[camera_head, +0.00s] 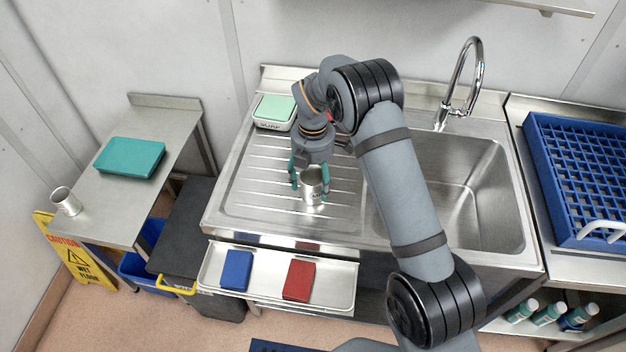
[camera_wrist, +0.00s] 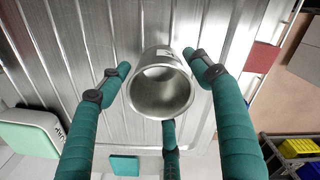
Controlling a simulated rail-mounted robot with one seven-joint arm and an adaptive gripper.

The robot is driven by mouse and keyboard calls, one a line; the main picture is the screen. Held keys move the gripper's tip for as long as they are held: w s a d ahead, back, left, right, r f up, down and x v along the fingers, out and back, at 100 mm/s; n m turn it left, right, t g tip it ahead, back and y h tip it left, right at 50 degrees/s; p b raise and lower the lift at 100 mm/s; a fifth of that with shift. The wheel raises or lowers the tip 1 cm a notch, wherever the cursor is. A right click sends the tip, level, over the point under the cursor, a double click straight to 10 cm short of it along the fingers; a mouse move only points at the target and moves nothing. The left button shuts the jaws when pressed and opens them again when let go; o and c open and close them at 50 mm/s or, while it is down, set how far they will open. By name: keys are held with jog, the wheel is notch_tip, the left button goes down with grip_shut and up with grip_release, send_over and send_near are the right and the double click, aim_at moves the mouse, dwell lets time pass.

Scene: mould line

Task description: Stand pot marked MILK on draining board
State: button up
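A metal pot (camera_head: 312,187) stands upright on the ribbed draining board (camera_head: 252,190), left of the sink basin. It has dark lettering too small to read, and its open mouth shows in the wrist view (camera_wrist: 162,97). My gripper (camera_head: 310,178) points down over it, its teal fingers spread around the pot. In the wrist view the gripper (camera_wrist: 160,85) looks open, with gaps between fingers and pot; light contact cannot be ruled out. A second metal pot (camera_head: 66,201) stands on the left side table, with no readable marking.
A white box with a green top (camera_head: 274,112) stands at the board's back left. The basin (camera_head: 450,185) and tap (camera_head: 462,85) are to the right. A tray (camera_head: 328,287) with blue and red blocks sits in front. A teal tray (camera_head: 130,157) lies on the side table.

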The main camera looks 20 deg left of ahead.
jog(key=shift+o, duration=0.9)
jog(key=shift+r, duration=0.1)
jog(key=shift+r, duration=0.25)
notch_tip(320, 180, up, 12)
jog(key=b, duration=0.1)
jog(key=shift+f, duration=0.15)
